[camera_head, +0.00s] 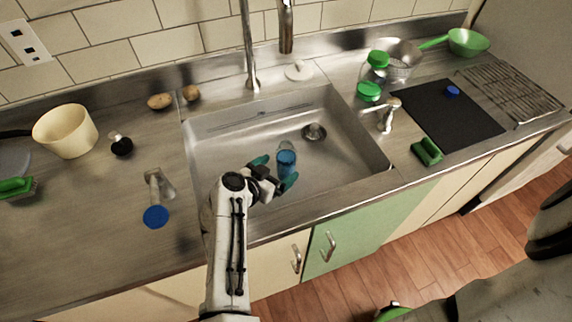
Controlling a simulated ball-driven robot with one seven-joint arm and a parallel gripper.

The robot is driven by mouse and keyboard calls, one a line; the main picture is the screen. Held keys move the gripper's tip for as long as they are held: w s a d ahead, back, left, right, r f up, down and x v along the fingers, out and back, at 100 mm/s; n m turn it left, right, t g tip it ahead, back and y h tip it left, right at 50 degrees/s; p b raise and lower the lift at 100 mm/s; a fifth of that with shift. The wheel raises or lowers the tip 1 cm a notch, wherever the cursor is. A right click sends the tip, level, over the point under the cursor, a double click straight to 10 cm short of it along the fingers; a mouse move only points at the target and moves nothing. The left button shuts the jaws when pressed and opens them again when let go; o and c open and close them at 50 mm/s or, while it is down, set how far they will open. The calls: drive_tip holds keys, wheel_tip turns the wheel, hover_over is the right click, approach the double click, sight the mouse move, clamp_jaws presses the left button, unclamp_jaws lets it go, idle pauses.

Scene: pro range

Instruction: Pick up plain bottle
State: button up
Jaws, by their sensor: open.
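A clear bottle with blue contents or a blue part (286,162) is in the sink basin, near its middle. It looks like the plain bottle, though its lower end is partly hidden. My gripper (275,171) is open over the near part of the sink, with teal fingertips. One fingertip is left of the bottle and the other is at its lower right. I cannot tell whether either touches it.
The steel sink (225,122) has raised walls, with a faucet (250,60) behind. A blue-lidded container (155,215) is on the left counter, near a cream pot (66,132). A soap dispenser (388,115), green sponge (428,151) and dark mat (440,112) are right.

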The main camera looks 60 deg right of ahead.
drive_tip(key=x, duration=0.4)
drive_tip(key=shift+d+f, duration=0.1)
drive_tip(key=shift+d, duration=0.3)
drive_tip(key=c, duration=1.4)
drive_tip(key=shift+p, duration=0.35)
